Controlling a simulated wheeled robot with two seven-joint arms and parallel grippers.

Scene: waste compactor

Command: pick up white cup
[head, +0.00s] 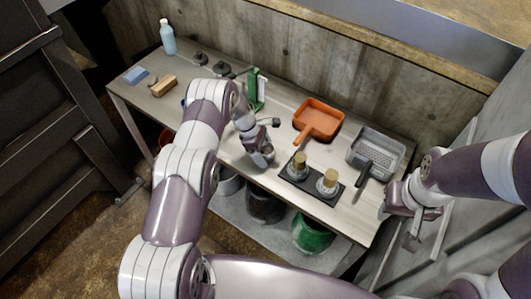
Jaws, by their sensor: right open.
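I cannot pick out a white cup with certainty. A small pale grey, cup-like object (263,158) is at the table's front edge, directly below my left gripper (258,143). Whether the fingers touch it or are shut on it is too small to tell. A dark tray (312,180) to the right holds two short round items, one with a tan top (299,163) and a paler one (328,182). My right gripper (404,226) is open and empty, off the table's right end.
An orange dustpan-like tray (319,115) and a grey perforated tray (377,150) lie on the table. A green upright item (256,92) stands behind my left gripper. A blue bottle (168,37) stands at the far left. Dark (265,205) and green (312,234) bins are below.

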